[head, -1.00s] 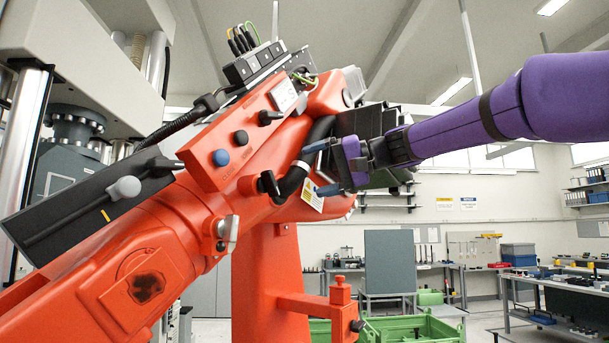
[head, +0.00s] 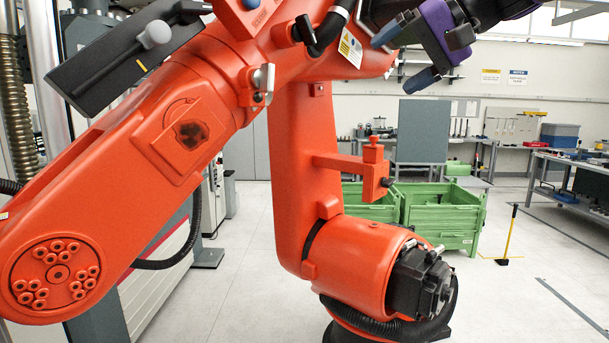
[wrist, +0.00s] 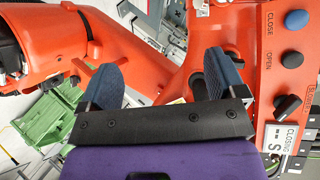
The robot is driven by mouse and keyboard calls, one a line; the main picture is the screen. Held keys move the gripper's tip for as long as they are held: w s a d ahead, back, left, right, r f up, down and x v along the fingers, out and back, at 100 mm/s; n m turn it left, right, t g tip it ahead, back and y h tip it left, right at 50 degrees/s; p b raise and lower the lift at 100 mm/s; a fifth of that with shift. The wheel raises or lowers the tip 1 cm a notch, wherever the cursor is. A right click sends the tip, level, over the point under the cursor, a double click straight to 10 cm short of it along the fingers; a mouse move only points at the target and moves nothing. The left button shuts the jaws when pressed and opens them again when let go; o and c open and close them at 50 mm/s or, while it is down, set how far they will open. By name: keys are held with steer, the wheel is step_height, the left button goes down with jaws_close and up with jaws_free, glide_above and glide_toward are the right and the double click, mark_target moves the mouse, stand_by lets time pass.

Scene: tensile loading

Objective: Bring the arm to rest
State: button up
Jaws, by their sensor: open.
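My gripper (head: 403,57) is at the top right of the head view, on my purple arm. Its two blue fingers are apart, with nothing held between them. It is right of a warning label (head: 350,48) on the large orange robot (head: 215,150). In the wrist view my gripper (wrist: 160,68) shows its two blue fingers spread, with the orange machine behind. The control panel (wrist: 270,75) is right of the fingers in the wrist view, with a blue CLOSE button (wrist: 296,20), an OPEN button and a black knob. Most of my arm is out of the head view.
The orange robot fills the left and middle of the head view. A workbench (head: 570,175) is at the right. Open floor lies at the lower right.

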steer(key=s+d+f+h, duration=0.5)
steer(key=s+d+f, duration=0.2)
steer(key=s+f, duration=0.4)
steer(key=s+d+f+g+h, duration=0.1)
steer(key=s+d+f+h, duration=0.3)
steer(key=s+d+f, duration=0.3)
steer(key=s+f, duration=0.4)
steer(key=f, duration=0.3)
steer(key=shift+s+d+f+h, duration=0.25)
steer(key=shift+s+d+h, duration=0.05)
steer(key=shift+d+h, duration=0.1)
steer(key=shift+a, duration=0.1)
stand_by(0.6)
steer(key=m+t+y, duration=0.2)
steer(key=t+y, duration=0.5)
steer(key=y, duration=0.6)
glide_toward(311, 30)
steer(key=x, duration=1.2)
steer(key=shift+w+a, duration=0.15)
steer(key=shift+w, duration=0.05)
steer(key=c, duration=0.9)
